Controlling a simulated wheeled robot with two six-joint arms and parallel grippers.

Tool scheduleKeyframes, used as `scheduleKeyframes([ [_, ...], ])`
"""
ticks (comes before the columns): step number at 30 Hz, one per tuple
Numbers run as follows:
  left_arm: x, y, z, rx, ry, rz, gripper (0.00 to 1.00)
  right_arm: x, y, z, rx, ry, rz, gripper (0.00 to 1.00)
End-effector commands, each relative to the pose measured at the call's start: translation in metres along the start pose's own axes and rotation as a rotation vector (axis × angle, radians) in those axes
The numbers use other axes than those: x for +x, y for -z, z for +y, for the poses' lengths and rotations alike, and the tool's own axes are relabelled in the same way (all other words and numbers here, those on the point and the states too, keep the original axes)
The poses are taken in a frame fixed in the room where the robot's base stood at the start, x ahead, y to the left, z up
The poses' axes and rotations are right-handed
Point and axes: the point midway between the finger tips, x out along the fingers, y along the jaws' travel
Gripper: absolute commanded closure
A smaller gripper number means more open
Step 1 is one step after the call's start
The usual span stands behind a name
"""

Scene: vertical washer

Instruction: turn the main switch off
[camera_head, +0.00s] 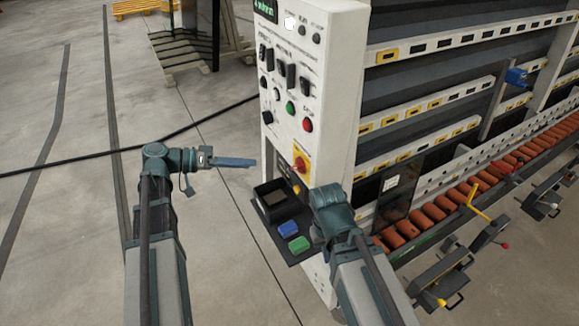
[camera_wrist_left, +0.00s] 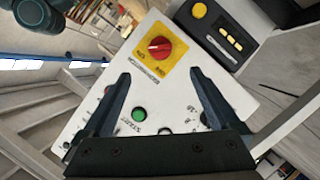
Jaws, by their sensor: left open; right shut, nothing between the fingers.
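The main switch (camera_head: 300,163) is a red rotary knob on a yellow plate, low on the white control panel. In the left wrist view the same red knob (camera_wrist_left: 159,47) shows face-on, beyond the fingertips and roughly centred between them. My left gripper (camera_head: 252,163) is open and empty, in front of the panel to the left of the switch; no contact with the knob shows. In the left wrist view its two fingers (camera_wrist_left: 160,72) stand wide apart. My right wrist (camera_head: 332,198) is just below and right of the switch; its gripper is shut, with the fingers mostly hidden.
A green button (camera_head: 290,108) and red button (camera_head: 308,125) sit above the switch; the green one (camera_wrist_left: 138,114) also shows between my left fingers. Below is a dark shelf (camera_head: 268,233) with an open black box (camera_head: 258,190) and blue and green items.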

Motion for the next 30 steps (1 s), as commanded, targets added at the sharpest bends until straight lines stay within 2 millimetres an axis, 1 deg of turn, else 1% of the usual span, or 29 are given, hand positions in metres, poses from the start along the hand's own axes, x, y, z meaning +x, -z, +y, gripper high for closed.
scheduleKeyframes([
  [5,0.023,-0.003,-0.001,0.000,-0.002,-0.004,0.05,0.008,0.001,-0.001,0.000,0.000,0.000,1.00],
  [12,0.073,-0.003,-0.001,-0.001,-0.002,-0.006,0.05,0.022,0.001,-0.002,0.000,0.000,0.000,1.00],
  [18,0.109,-0.003,-0.001,0.000,-0.001,-0.005,0.05,0.031,0.002,-0.003,0.000,0.000,0.000,1.00],
  [21,0.121,-0.002,-0.001,-0.001,-0.001,-0.005,0.05,0.034,0.002,-0.003,0.000,0.000,0.000,1.00],
  [24,0.130,-0.002,-0.001,-0.002,0.001,-0.003,0.05,0.036,0.002,-0.003,0.000,0.000,0.000,1.00],
  [30,0.137,-0.001,0.000,-0.002,0.001,-0.003,0.05,0.037,0.002,-0.004,0.000,0.000,0.000,1.00],
])
